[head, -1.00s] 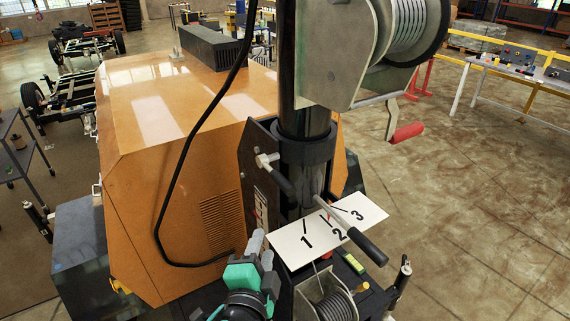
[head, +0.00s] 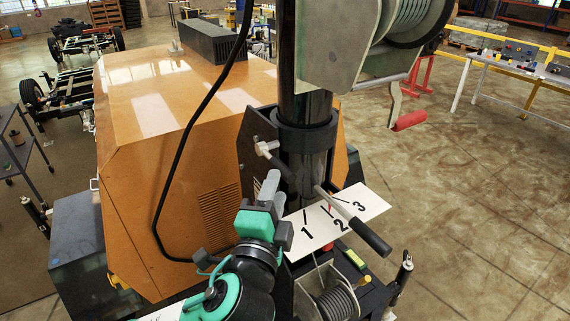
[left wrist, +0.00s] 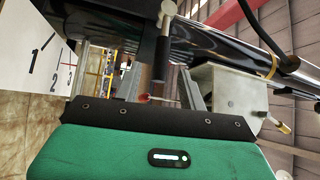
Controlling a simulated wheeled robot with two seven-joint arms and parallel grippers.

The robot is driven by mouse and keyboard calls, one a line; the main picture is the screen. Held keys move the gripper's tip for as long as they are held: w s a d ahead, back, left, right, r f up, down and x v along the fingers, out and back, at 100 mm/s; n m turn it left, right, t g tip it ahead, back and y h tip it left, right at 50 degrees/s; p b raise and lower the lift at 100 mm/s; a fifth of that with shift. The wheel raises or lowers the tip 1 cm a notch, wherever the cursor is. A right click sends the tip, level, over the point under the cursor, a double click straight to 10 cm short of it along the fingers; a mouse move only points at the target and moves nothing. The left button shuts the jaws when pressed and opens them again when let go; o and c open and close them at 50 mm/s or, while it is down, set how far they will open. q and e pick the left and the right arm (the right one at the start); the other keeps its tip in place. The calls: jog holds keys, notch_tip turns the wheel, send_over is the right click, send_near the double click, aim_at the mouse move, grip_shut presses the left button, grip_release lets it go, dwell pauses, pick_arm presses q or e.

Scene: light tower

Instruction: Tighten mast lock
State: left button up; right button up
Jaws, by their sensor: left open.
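The black mast (head: 305,95) stands upright in a dark collar (head: 305,138). A dark-gripped handle (head: 276,163) with a light metal end sticks out beside the collar. A second lever (head: 358,223), with a long black grip, crosses the white plate (head: 300,243) marked 1, 2, 3, near the 2. I cannot tell for sure which is the mast lock. My left gripper (head: 272,195) is open, just below and left of the first handle, apparently not touching it. In the left wrist view, a dark bar (left wrist: 162,45) shows beyond and between its grey fingers (left wrist: 160,85). My right gripper is not seen.
A winch (head: 400,35) with a red-gripped crank (head: 409,121) sits high on the mast. The orange housing (head: 150,190) fills the left, with a black cable (head: 170,190) hanging before it. A cable reel (head: 335,303) stands below the plate.

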aim_at(284, 164)
pick_arm(q)
jog(key=w+p, duration=0.1)
jog(key=w, duration=0.1)
jog(key=w+p, duration=0.1)
jog(key=w, duration=0.2)
jog(key=w+d+r+p, duration=0.1)
jog(key=w, duration=0.1)
jog(key=shift+w+d+r, duration=0.1)
jog(key=shift+w, duration=0.2)
jog(key=shift+c, duration=0.2)
grip_shut()
